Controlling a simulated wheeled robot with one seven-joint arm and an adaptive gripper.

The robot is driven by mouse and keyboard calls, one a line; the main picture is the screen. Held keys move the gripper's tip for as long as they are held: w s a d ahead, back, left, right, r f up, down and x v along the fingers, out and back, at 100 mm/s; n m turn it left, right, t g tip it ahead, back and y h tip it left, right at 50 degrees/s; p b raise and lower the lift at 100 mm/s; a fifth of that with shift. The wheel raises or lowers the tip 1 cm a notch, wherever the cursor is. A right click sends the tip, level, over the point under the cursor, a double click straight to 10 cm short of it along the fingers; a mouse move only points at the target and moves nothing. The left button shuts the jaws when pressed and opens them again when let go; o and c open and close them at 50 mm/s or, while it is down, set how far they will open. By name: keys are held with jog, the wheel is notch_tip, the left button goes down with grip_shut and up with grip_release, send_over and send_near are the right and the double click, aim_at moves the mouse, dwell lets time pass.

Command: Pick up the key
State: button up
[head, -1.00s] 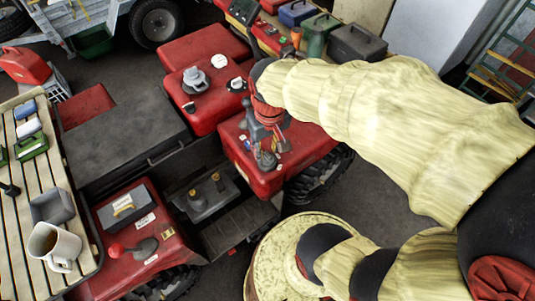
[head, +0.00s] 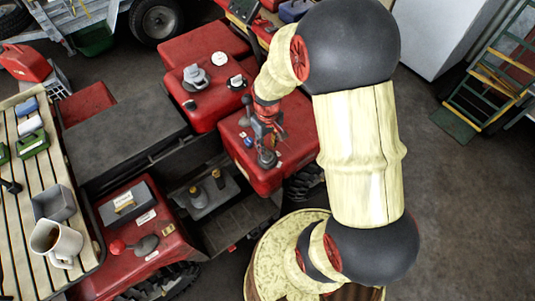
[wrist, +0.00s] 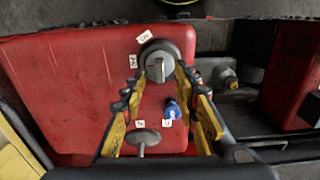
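A small blue-headed piece (wrist: 172,109), which looks like the key, sits on the red fender (wrist: 60,75) in the wrist view. A bit of blue also shows beside my gripper in the head view (head: 249,142). My gripper (wrist: 160,86) is open and empty above the fender, its yellow-sided fingers well apart. The blue piece lies between the fingers in the picture, nearer the right one. A round grey dial (wrist: 158,64) lies beyond it, and a grey stalked knob (wrist: 143,138) is at lower left. I cannot tell the height of the fingers above the fender.
Small white labels (wrist: 144,37) mark the fender around the dial. Black and metal fittings (wrist: 228,78) lie right of the fingers. In the head view, a slatted bench (head: 75,200) with a mug (head: 57,241) stands left of the red quad. Open floor (head: 460,210) lies to the right.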

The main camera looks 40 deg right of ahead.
notch_tip(320, 180, down, 4)
jog(key=shift+f+b, duration=0.2)
jog(key=shift+b, duration=0.25)
jog(key=shift+c, duration=1.1)
grip_shut()
